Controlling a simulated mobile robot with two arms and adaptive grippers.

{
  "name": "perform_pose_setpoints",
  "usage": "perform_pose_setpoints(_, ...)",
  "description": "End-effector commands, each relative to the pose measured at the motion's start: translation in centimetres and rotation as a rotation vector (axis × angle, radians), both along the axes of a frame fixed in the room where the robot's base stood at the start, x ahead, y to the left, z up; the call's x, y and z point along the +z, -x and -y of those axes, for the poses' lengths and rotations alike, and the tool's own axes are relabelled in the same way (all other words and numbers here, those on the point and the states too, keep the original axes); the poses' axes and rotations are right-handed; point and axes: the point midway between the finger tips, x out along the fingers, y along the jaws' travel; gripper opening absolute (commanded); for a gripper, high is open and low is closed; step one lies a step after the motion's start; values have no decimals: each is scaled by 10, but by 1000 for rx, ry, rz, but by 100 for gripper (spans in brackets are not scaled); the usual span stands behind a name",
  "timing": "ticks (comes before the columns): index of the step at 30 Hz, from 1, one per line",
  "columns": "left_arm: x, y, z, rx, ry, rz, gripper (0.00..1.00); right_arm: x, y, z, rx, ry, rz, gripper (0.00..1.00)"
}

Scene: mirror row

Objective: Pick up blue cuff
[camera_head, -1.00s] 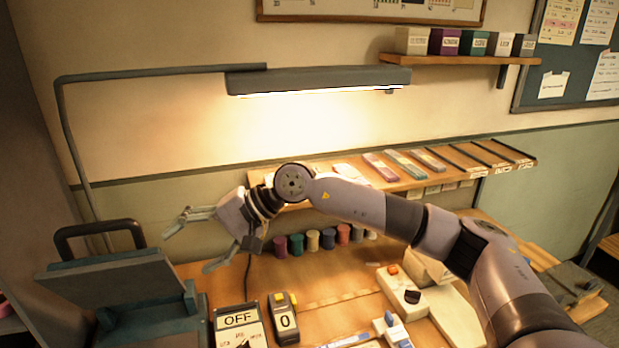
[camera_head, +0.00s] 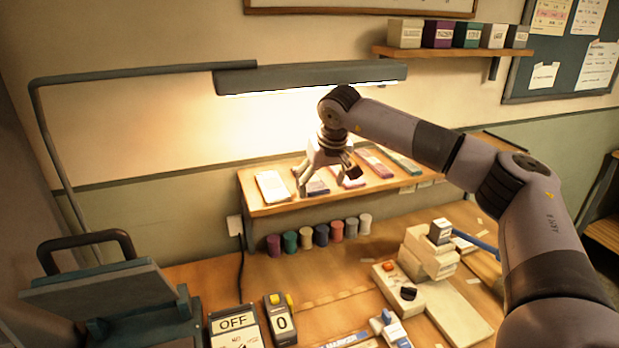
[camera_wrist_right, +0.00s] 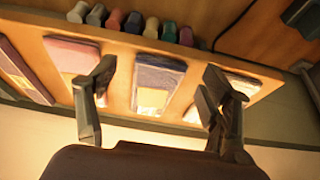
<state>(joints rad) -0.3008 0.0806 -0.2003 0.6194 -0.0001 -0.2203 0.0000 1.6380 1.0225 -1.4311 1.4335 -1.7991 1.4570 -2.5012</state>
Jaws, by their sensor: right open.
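A blue cuff, folded flat with a pale label, lies on the wooden shelf; in the head view it shows as a blue-violet piece (camera_head: 316,187), partly behind my right gripper. In the right wrist view the blue cuff (camera_wrist_right: 157,78) lies between the two fingers in the picture. My right gripper (camera_head: 328,182) is open and empty, pointing down over the shelf; its fingers also show in the wrist view (camera_wrist_right: 160,72). I cannot tell the exact height above the cuff. My left gripper is not in view.
A white packet (camera_head: 272,187) lies left of the cuff on the shelf (camera_head: 262,212); a pink one (camera_wrist_right: 74,57), a purple one (camera_head: 374,163) and a green one (camera_head: 403,161) lie to the right. A lamp (camera_head: 310,77) hangs above. Several coloured spools (camera_head: 321,235) stand below.

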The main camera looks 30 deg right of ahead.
Motion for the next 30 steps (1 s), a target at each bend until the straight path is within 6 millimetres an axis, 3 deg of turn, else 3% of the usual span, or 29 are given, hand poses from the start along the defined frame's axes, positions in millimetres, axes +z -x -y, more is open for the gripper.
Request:
perform_pose_setpoints(4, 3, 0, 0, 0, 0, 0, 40, -10, -4, 1, 0, 0, -1, 73)
perform_pose_setpoints(11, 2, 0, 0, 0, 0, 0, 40, -11, -4, 1, 0, -1, 1, 73)
perform_pose_setpoints(30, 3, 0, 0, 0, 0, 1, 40, -10, -4, 1, 1, -2, 1, 30)
